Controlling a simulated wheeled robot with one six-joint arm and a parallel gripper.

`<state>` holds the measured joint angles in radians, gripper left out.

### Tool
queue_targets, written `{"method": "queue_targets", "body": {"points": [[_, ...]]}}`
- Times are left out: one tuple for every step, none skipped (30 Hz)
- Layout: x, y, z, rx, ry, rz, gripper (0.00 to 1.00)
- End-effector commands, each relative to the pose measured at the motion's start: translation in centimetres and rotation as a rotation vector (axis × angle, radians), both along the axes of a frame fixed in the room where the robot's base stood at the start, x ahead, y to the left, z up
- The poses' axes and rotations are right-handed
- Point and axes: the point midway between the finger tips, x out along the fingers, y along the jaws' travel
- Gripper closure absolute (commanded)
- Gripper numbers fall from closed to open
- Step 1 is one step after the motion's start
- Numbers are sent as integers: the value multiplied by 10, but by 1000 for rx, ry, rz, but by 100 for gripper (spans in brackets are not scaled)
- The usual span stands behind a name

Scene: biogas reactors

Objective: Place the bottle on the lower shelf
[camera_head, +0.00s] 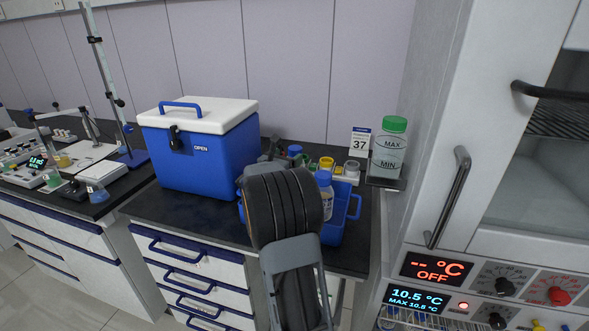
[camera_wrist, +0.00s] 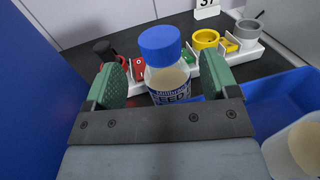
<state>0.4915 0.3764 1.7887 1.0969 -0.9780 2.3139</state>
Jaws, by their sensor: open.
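In the wrist view, a labelled bottle (camera_wrist: 165,75) with a blue cap stands upright between the two green-padded fingers of my open gripper (camera_wrist: 165,88). I cannot tell whether the fingers touch it. In the head view, a blue cap (camera_head: 295,150) shows beyond my arm, which hides most of the gripper and what is under that cap. A second blue-capped bottle (camera_head: 325,197) stands in the blue tray (camera_head: 352,208), right of my arm; a pale bottle also shows at the wrist view's lower right (camera_wrist: 300,148). A wire shelf (camera_head: 420,318) shows low in the cabinet at right.
A blue cooler (camera_head: 190,155) with a white lid stands left of my arm. A white rack with coloured jars (camera_head: 328,165), a 37 sign (camera_head: 360,140) and a green-capped jar (camera_head: 390,148) stand behind the tray. The cabinet's vertical handle (camera_head: 448,198) sticks out at right.

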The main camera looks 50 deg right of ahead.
Motion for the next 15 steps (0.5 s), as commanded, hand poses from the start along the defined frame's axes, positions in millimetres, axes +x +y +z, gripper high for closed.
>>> {"method": "queue_targets", "body": {"points": [[1,-3,0,1,1,0,20],[1,-4,0,1,1,1,20],[2,-6,0,1,0,1,20],[2,-6,0,1,0,2,20],[2,-8,0,1,0,2,20],[3,-10,0,1,0,2,20],[4,-13,0,2,1,2,20],[5,-17,0,1,2,1,20],[6,-22,0,1,1,2,20],[8,-26,0,0,2,3,20],[9,-30,0,1,2,3,20],[10,-35,0,2,1,3,20],[11,-39,-1,2,1,3,20],[12,-42,-1,1,0,3,20],[13,-46,-1,1,0,3,20]]}}
